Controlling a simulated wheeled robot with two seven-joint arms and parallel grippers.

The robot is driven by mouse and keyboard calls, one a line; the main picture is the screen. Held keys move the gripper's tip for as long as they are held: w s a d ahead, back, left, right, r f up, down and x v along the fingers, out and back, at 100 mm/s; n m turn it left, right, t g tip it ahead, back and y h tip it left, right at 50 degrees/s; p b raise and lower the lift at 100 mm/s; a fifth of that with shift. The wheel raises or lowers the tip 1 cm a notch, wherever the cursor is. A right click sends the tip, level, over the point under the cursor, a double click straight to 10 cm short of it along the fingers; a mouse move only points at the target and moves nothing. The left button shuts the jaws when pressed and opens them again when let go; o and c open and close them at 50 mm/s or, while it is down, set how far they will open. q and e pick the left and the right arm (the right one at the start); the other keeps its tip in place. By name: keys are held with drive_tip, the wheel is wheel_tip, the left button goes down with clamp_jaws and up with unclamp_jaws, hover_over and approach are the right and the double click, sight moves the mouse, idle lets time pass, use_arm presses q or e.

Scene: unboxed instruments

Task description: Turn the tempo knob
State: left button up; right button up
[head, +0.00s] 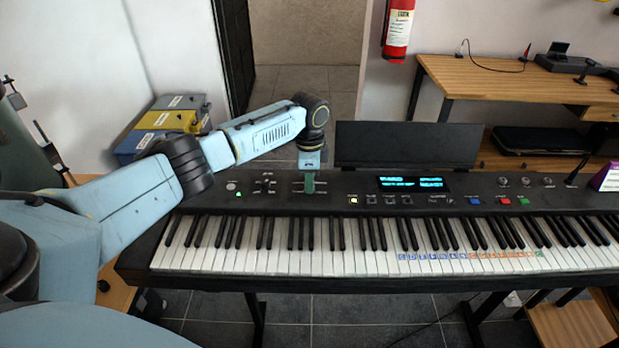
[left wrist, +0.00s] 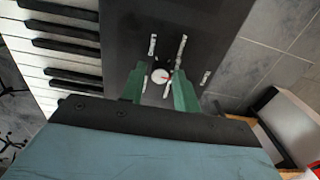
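The keyboard (head: 330,200) stands in front of me with its black control panel along the back. My left gripper (head: 309,186) points down at the left part of this panel. In the left wrist view, its two green fingers (left wrist: 158,74) are apart. A small round white knob (left wrist: 160,76) with a red mark shows between them, with a gap on each side. I cannot tell how far down beside the knob the fingertips reach. In the head view the gripper hides the knob. My right gripper is not in view.
Slider controls (head: 265,184) sit left of the gripper. A lit screen (head: 412,184) and a black music stand (head: 408,145) are to its right. Stacked cases (head: 170,115) stand at the back left. A wooden desk (head: 500,85) is at the back right.

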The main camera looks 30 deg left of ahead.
use_arm(q)
clamp_jaws()
drive_tip(key=shift+m+p, duration=0.45)
drive_tip(key=shift+m, duration=0.15)
drive_tip(key=shift+r+m+p, duration=0.1)
drive_tip(key=shift+m+p, duration=0.4)
drive_tip(key=shift+m, duration=0.2)
drive_tip(key=shift+m+p, duration=0.4)
drive_tip(key=shift+m, duration=0.5)
drive_tip(key=m, duration=0.2)
drive_tip(key=shift+m+p, duration=0.3)
drive_tip(key=shift+p, duration=0.05)
drive_tip(key=m, duration=0.4)
drive_tip(key=shift+m, duration=0.4)
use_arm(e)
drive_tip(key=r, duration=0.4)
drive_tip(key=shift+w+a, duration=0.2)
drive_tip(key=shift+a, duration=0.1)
use_arm(q)
drive_tip(key=shift+o, duration=1.6)
unclamp_jaws()
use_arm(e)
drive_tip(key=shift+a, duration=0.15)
